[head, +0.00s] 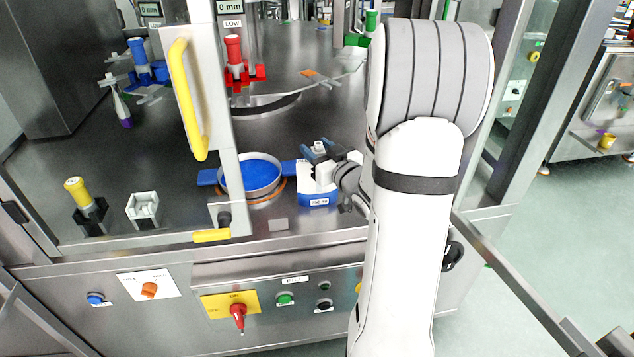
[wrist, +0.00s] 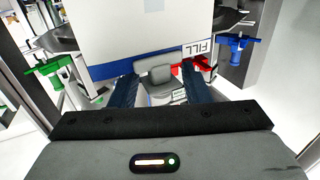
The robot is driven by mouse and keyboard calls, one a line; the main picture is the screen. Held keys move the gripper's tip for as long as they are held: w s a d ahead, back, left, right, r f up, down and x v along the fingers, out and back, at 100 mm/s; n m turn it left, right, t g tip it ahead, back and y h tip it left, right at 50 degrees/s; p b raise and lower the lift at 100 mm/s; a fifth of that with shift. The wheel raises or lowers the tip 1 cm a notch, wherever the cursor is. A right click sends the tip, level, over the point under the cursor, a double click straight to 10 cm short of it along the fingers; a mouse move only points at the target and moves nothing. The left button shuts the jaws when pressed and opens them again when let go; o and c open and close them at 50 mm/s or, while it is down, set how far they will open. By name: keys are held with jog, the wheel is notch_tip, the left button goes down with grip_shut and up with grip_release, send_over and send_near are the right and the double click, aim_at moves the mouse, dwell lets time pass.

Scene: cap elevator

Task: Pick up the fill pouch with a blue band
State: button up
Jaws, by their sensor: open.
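The fill pouch (head: 319,197) is a white block with a blue band along its lower part, standing on the steel deck right of a round blue-filled pan. In the wrist view the pouch (wrist: 142,38) fills the upper middle, with its blue band and an upside-down FILL label. My gripper (head: 314,162) is right at the top of the pouch. In the wrist view my gripper (wrist: 158,88) is open, its dark fingers either side of a grey block at the band. I cannot tell whether the fingers touch it. My gripper hides part of the pouch.
The blue-filled pan (head: 250,177) with blue side tabs sits close left of the pouch. A door frame with a yellow handle (head: 184,98) stands at left. A yellow-topped post (head: 78,192) and white holder (head: 143,208) are front left. A red-capped fixture (head: 235,58) is behind.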

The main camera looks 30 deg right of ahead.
jog(key=shift+c, duration=0.3)
jog(key=c, duration=0.8)
notch_tip(320, 180, up, 10)
jog(key=shift+p, duration=0.7)
